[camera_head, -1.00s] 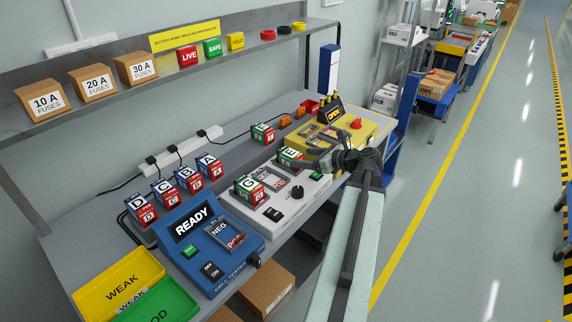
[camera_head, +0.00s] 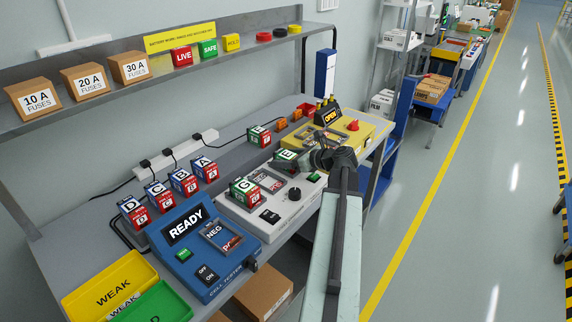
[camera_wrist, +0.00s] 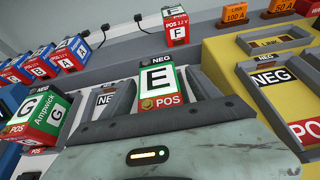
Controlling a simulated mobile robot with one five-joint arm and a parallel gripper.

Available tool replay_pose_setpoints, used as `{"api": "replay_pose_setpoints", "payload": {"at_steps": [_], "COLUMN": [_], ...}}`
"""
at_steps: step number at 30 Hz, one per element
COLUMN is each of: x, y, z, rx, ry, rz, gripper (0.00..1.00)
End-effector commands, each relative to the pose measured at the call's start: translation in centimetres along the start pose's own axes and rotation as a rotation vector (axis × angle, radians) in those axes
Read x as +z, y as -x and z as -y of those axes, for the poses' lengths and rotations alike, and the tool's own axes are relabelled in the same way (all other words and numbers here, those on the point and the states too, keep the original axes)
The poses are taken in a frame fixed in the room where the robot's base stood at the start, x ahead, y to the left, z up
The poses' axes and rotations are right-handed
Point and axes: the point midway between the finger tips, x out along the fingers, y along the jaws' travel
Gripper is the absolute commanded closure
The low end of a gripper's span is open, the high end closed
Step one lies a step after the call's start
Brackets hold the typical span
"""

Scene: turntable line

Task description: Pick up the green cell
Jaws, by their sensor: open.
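The cell marked E (camera_head: 285,156), with green sides, a white label and a red POS band, sits at the far end of the grey-white device. In the wrist view the E cell (camera_wrist: 157,80) is close and central, just beyond the palm. My gripper (camera_head: 306,157) is open beside it, with the fingers appearing on either side in the wrist view. Whether they touch it cannot be told. Another green-and-red cell, G (camera_head: 245,188), sits on the near end of the same device. It also shows at the left of the wrist view (camera_wrist: 38,115).
Cell F (camera_head: 259,135) stands behind on the bench. Cells A to D (camera_head: 167,191) stand in a row to the left. The blue tester (camera_head: 190,262) reads READY. The yellow device (camera_head: 372,130) lies close right of my gripper. A shelf (camera_head: 110,95) runs above.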

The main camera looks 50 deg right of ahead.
Motion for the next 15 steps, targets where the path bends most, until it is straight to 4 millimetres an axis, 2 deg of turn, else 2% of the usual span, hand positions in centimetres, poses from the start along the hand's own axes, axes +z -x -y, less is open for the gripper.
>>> {"api": "replay_pose_setpoints", "payload": {"at_steps": [1, 6, 9, 15], "x": [0.04, 0.05, 0.05, 0.11], "y": [0.03, 0.03, 0.03, 0.02], "z": [-0.02, -0.04, -0.05, -0.06], "rx": [0.0, 0.001, 0.001, 0.001], "ry": [0.0, 0.0, 0.0, 0.0], "rz": [0.0, 0.0, 0.0, 0.002], "gripper": [0.29, 0.76, 1.0, 1.0]}}
